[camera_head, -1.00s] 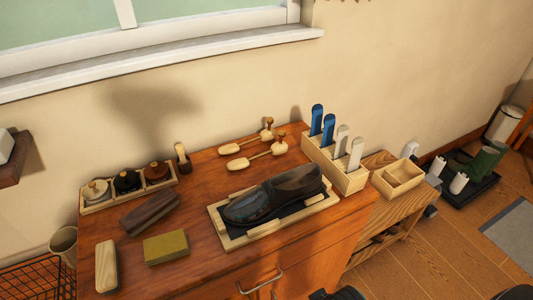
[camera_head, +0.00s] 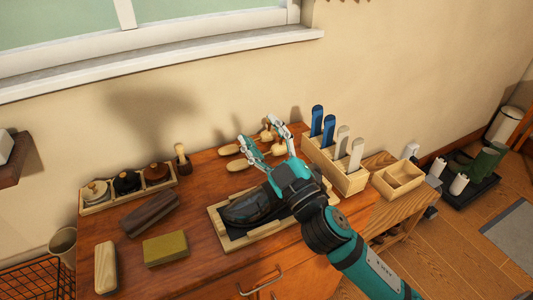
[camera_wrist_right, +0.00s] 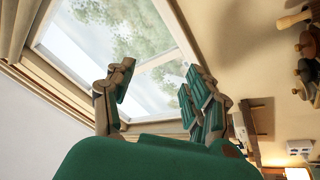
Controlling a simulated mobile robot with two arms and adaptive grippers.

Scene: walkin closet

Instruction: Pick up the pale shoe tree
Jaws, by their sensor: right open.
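Two pale wooden shoe trees lie side by side at the back of the cabinet top in the head view. The rear one (camera_head: 229,150) and the front one (camera_head: 238,165) are each partly covered by my right gripper. Brown knobs show at their right ends. My right gripper (camera_head: 257,128) is open and empty, its fingers reaching toward the wall over the shoe trees; contact cannot be told. In the right wrist view the open fingers (camera_wrist_right: 158,82) point at the window, with no shoe tree visible. My left gripper is out of view.
A dark shoe (camera_head: 245,207) rests in a wooden tray (camera_head: 232,243) under my arm. A holder (camera_head: 349,181) with blue and white upright handles stands right of the shoe trees. A small brush (camera_head: 182,156), polish jars (camera_head: 127,182) and brushes lie left. The window sill (camera_head: 160,66) is above.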

